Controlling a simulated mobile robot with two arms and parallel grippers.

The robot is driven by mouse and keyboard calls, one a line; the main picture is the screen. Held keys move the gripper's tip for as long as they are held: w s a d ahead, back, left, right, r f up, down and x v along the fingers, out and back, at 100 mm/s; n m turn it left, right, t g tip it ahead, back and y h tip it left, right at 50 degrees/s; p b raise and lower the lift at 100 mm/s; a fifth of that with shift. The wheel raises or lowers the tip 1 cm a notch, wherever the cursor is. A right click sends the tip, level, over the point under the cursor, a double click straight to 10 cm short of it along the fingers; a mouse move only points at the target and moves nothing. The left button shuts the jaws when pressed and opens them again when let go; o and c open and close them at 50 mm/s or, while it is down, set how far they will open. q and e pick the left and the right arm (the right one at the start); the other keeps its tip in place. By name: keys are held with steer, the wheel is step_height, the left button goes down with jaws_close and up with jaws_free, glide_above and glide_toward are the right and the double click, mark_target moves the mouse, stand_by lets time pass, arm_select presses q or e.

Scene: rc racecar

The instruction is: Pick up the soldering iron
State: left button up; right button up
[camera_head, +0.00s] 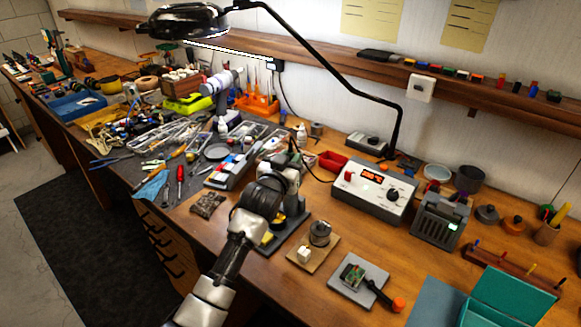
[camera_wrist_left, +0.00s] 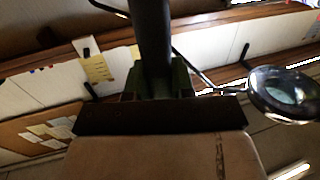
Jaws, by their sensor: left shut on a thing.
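My left arm comes up from the bottom of the head view, and its gripper (camera_head: 284,167) is above the bench by the soldering stand. In the left wrist view, the gripper (camera_wrist_left: 155,82) is shut on a thick dark shaft, the soldering iron (camera_wrist_left: 152,42), which runs up out of the picture. In the head view the iron is mostly hidden by my gripper and wrist. A dark cord runs from there to the white soldering station (camera_head: 372,191) with its lit red display. The dark stand base (camera_head: 290,228) is partly behind my arm. My right gripper is not in view.
A magnifier lamp (camera_head: 190,20) hangs over the bench on a black arm. A small board with a spool (camera_head: 320,234) and a grey pad with a circuit board (camera_head: 353,274) lie right of my arm. Tools crowd the bench to the left.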

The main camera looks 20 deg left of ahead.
arm_select(q)
step_height(320, 180, up, 18)
steer(key=b, duration=0.2)
steer(key=shift+b, duration=0.35)
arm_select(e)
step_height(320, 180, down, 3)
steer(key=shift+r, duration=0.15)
